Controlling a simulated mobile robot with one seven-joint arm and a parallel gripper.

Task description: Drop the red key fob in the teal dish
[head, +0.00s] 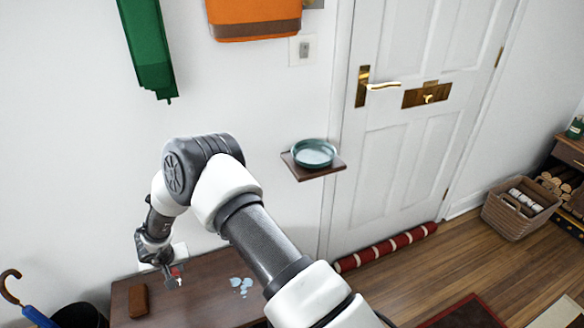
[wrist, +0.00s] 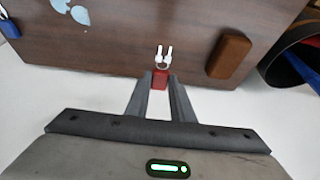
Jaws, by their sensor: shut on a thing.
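The red key fob (wrist: 160,79) is between my gripper's fingertips (wrist: 160,88) in the wrist view, with its ring and light-coloured keys (wrist: 163,56) pointing away from the gripper. In the head view my gripper (head: 173,274) is low at the left, over the brown wooden table, and a bit of the red fob shows at its tips. My gripper is shut on the fob. The teal dish (head: 314,152) sits on a small brown wall shelf (head: 318,174) beside the door, above and to the right of my gripper. The dish looks empty.
The wooden table (head: 205,291) carries a brown case (head: 138,300) and pale blue patches (head: 241,285). A dark bin with a blue umbrella (head: 38,317) stands at the left. Green cloth (head: 146,45) and orange cloth (head: 254,16) hang above. The white door (head: 400,142) is right of the shelf.

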